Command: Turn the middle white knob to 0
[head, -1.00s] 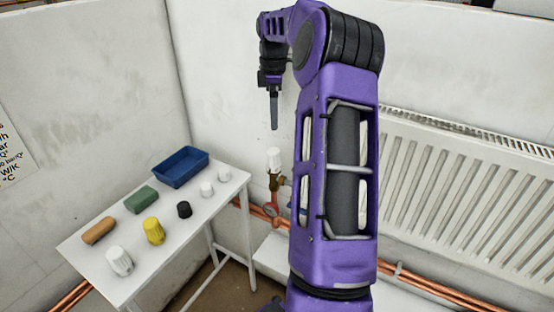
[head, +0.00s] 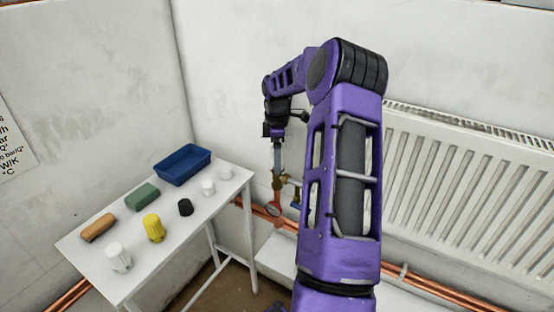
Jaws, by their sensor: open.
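My gripper (head: 277,165) points down over the brass valve (head: 279,182) on the copper pipe by the wall. Its jaws are open, though only a thin finger shows from this side. The white knob on top of that valve is now hidden behind the fingers, so I cannot see its scale or whether the fingers touch it. Loose caps also lie on the side table: a large white one (head: 119,257) in front, and two small white ones, one (head: 208,187) nearer and one (head: 226,173) at the back right.
The white table (head: 150,270) at left also holds a blue tray (head: 182,165), a green block (head: 142,197), an orange-brown block (head: 98,227), a yellow cap (head: 154,227) and a black cap (head: 185,207). A radiator (head: 460,190) fills the right wall. A gauge (head: 273,209) sits below the valve.

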